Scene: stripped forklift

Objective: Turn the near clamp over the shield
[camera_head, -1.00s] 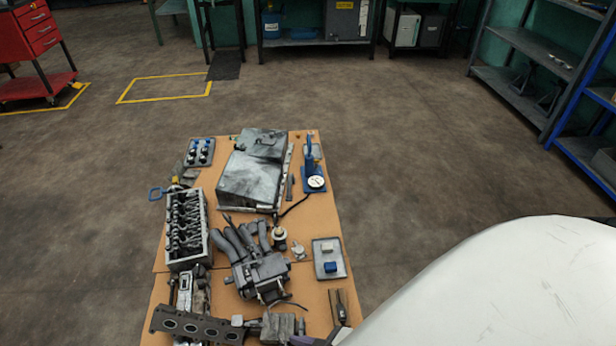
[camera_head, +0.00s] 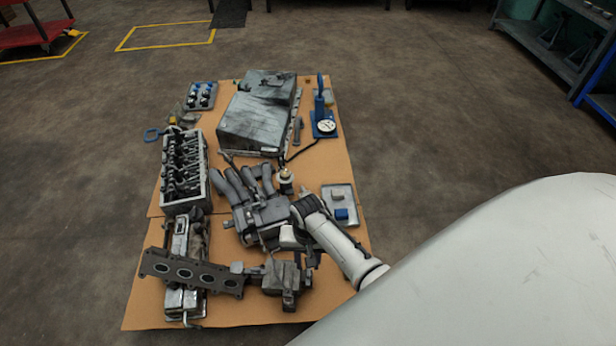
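I cannot make out a clamp or a shield with certainty in the head view. A grey manifold with several curved pipes (camera_head: 236,188) lies at the middle of the cardboard-covered table (camera_head: 345,165). My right arm reaches in from the lower right, with its dark wrist joint just right of the manifold. My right gripper (camera_head: 304,255) seems to be low, between the manifold and a grey vise-like block (camera_head: 283,277). Its fingers are too small and dark to read, and I cannot tell whether it touches anything. My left gripper is not in view.
A cylinder head (camera_head: 184,170) and a long flat gasket (camera_head: 195,274) lie to the left. A large grey box (camera_head: 258,115), a blue gauge tool (camera_head: 323,118) and a small tray (camera_head: 341,215) lie around. A large white rounded surface (camera_head: 500,270) hides the lower right.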

